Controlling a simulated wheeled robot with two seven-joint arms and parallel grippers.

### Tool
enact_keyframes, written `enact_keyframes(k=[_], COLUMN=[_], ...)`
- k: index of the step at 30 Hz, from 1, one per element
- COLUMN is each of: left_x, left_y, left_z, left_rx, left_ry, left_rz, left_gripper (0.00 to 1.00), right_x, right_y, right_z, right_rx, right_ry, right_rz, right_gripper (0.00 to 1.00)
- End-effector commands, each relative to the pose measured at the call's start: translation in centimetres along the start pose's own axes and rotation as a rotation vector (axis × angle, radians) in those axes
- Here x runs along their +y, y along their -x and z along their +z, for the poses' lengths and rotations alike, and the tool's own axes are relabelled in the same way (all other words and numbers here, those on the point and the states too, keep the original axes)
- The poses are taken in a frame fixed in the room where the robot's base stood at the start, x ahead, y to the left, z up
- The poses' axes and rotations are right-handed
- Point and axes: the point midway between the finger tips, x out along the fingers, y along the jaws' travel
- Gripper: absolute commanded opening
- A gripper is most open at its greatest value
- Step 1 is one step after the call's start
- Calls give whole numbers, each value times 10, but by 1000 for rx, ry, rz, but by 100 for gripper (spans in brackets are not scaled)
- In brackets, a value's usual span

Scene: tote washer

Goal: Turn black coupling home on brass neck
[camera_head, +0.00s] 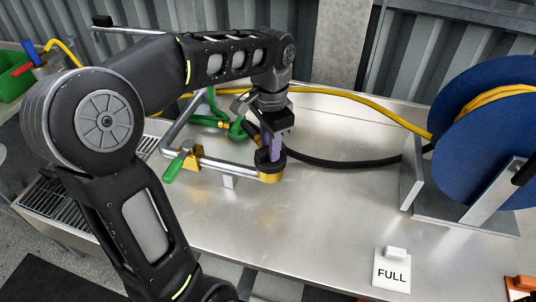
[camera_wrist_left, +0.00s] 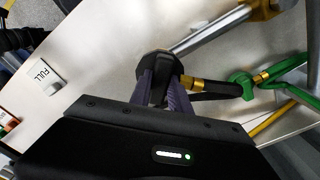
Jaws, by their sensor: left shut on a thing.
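The black coupling (camera_head: 268,158) sits at the top of the brass neck (camera_head: 270,177), at the right end of a metal pipe. In the left wrist view the coupling (camera_wrist_left: 152,66) is a dark ring seen from above, and it hides the neck. My left gripper (camera_head: 273,150) comes down from above and is shut on the coupling, with its purple-grey fingers (camera_wrist_left: 165,88) around its near side. A black hose (camera_head: 345,163) with a brass ferrule (camera_wrist_left: 190,84) leads away from the coupling. I cannot tell how far the coupling is seated. My right gripper is not in view.
A brass valve (camera_head: 187,160) with a green handle (camera_head: 173,167) is on the pipe's left. A green hose fitting (camera_head: 238,128) lies behind. A blue reel (camera_head: 490,125) stands right, and a FULL sign (camera_head: 392,271) in front. The bench's front middle is clear.

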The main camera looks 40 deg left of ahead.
Motion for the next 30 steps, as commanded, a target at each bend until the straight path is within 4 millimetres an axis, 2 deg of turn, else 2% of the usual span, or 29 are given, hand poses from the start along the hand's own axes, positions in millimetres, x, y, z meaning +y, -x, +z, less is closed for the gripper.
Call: enact_keyframes(k=[6, 10, 21, 23, 24, 30], left_x=[0, 0, 0, 0, 0, 0], left_y=[1, 2, 3, 2, 0, 0], left_z=[0, 0, 0, 0, 0, 0], left_rx=[0, 0, 0, 0, 0, 0], left_ry=[-11, -112, -749, -821, -824, -819], left_rz=[0, 0, 0, 0, -1, -1], left_gripper=[0, 0, 0, 0, 25, 42], right_x=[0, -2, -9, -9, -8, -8], right_y=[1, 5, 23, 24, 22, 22], right_z=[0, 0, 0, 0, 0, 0], right_rx=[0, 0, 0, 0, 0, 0], right_ry=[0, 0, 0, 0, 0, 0], right_rz=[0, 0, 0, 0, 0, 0], right_gripper=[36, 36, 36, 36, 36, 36])
